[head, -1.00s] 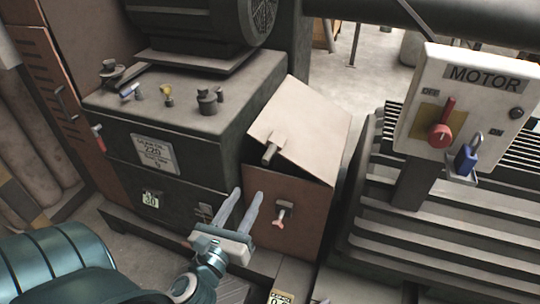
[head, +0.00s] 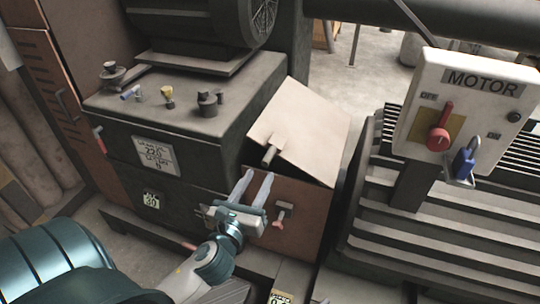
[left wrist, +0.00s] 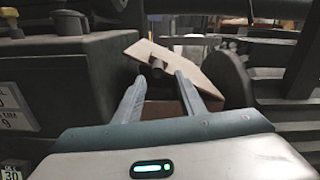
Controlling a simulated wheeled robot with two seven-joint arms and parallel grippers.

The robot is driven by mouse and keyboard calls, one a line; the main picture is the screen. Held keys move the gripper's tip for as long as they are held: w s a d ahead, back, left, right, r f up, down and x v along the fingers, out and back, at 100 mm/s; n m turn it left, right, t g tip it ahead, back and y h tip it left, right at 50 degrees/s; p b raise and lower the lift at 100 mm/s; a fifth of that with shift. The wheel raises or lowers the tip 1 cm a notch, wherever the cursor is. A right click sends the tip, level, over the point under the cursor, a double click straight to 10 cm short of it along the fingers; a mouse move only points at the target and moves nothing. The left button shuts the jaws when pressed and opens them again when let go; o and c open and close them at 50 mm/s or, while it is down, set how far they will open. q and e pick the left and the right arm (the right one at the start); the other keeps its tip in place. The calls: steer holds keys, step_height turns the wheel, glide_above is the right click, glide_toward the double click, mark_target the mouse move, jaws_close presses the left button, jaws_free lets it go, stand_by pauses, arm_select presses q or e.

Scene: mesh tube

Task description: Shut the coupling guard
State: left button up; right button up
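The coupling guard is a brown box (head: 308,222) with a light lid (head: 301,130). The lid is tilted up, with a dark gap between it and the box at the right. A short handle (head: 269,155) sticks out from the lid's lower left part. A red-tipped latch (head: 281,216) is on the box front. My left gripper (head: 256,178) is open and empty in front of the box, its fingers pointing up toward the handle. In the left wrist view the lid (left wrist: 180,68) and its handle (left wrist: 156,65) show beyond the two spread fingers. My right gripper is not in view.
A dark tank (head: 190,134) with caps on top stands left of the guard. A motor switch box (head: 466,105) with a red lever and blue padlock stands at right, before a ribbed motor housing (head: 450,230). Floor shows behind.

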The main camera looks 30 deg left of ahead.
mark_target(266, 164)
arm_select(q)
steer(key=x, duration=0.8)
steer(key=shift+w, duration=0.15)
steer(key=shift+x, duration=0.8)
steer(key=shift+a, duration=0.1)
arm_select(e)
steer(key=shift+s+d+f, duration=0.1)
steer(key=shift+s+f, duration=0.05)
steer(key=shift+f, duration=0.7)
arm_select(q)
jaws_close()
